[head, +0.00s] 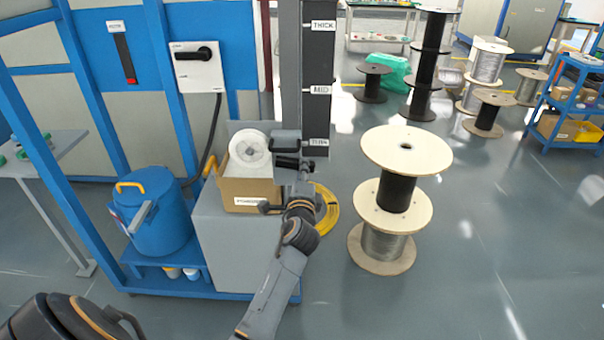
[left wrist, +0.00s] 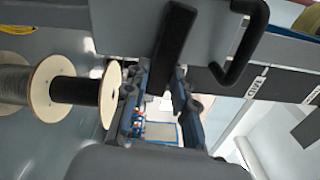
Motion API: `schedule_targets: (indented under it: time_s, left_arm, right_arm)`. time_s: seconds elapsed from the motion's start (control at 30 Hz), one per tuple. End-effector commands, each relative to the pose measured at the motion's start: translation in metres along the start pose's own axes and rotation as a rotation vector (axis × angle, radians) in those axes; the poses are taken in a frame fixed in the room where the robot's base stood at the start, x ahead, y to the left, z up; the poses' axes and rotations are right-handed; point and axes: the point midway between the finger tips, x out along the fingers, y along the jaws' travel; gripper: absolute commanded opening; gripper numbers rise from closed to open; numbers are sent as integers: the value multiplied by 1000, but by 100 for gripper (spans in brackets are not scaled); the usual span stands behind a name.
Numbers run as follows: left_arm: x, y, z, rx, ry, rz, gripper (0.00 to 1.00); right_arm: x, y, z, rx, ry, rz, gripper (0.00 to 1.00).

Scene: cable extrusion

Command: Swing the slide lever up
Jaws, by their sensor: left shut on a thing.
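The slide lever (head: 286,143) is a dark handle on a carriage at the lower end of a tall grey slide rail (head: 291,70). The carriage stands level with the THIN label (head: 318,143), below the MID label (head: 319,90) and THICK label (head: 322,25). My left gripper (head: 292,166) is at the lever, partly hidden by its own wrist. In the left wrist view its two fingers (left wrist: 160,88) lie either side of a black bar of the lever (left wrist: 172,42), shut on it. My right gripper is not in view.
A cardboard box (head: 250,193) with a white spool stands on a grey cabinet left of the rail. A rotary switch (head: 196,65) is on the blue frame. Stacked cable reels (head: 400,195) stand close on the right.

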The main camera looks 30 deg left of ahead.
Motion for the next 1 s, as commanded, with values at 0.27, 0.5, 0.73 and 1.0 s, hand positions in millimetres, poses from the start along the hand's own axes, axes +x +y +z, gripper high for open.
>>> schedule_targets:
  time_s: [0.27,0.5,0.73,1.0]
  left_arm:
    - [0,0,0,-20,0,2,0]
    - [0,-1,0,-20,0,1,30]
    - [0,-1,0,-17,0,0,49]
    - [-7,0,0,-14,1,0,49]
  right_arm:
    - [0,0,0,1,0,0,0]
    - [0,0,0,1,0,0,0]
    - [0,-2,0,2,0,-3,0]
    - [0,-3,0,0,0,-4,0]
